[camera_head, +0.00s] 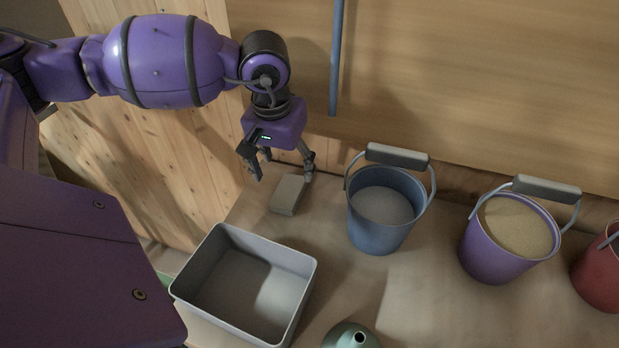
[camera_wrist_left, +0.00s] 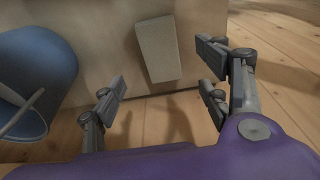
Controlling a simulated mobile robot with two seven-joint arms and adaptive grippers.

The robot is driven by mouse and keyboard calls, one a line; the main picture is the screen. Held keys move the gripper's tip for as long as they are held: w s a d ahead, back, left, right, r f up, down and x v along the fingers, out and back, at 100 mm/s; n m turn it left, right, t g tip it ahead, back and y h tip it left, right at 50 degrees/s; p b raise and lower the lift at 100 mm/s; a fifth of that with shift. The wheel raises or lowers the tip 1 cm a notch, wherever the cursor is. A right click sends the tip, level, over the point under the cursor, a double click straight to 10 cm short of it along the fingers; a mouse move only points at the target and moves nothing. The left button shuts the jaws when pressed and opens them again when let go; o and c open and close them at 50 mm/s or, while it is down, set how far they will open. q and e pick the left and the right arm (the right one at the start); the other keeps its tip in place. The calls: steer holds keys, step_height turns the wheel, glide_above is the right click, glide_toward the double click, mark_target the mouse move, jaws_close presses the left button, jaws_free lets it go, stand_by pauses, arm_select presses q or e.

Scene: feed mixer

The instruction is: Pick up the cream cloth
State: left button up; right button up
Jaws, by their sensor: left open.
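The cream cloth (camera_head: 289,194) looks like a small, pale grey-beige folded block. It lies on the table near its far left corner, behind the grey bin. My left gripper (camera_head: 284,173) is open and empty, pointing down just above and behind the cloth. In the left wrist view the cloth (camera_wrist_left: 158,48) lies ahead of the open left gripper (camera_wrist_left: 163,78), roughly between the lines of its fingers and apart from them. My right gripper is not in view.
A grey open bin (camera_head: 222,318) stands in front of the cloth. A blue bucket (camera_head: 374,238) stands to its right, then a purple bucket (camera_head: 490,262) and a red one (camera_head: 598,280). A green bottle-like thing (camera_head: 345,337) is at the front. A wooden wall (camera_head: 450,80) rises behind.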

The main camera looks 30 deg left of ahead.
mark_target(289, 189)
arm_select(q)
steer(key=shift+s+a+f, duration=0.15)
steer(key=shift+f, duration=0.55)
steer(key=f, duration=0.3)
steer(key=w+f+p, duration=0.1)
steer(key=f, duration=0.1)
steer(key=shift+w+f, duration=0.2)
steer(key=shift+f, duration=0.2)
steer(key=shift+c, duration=0.4)
steer(key=c, duration=1.1)
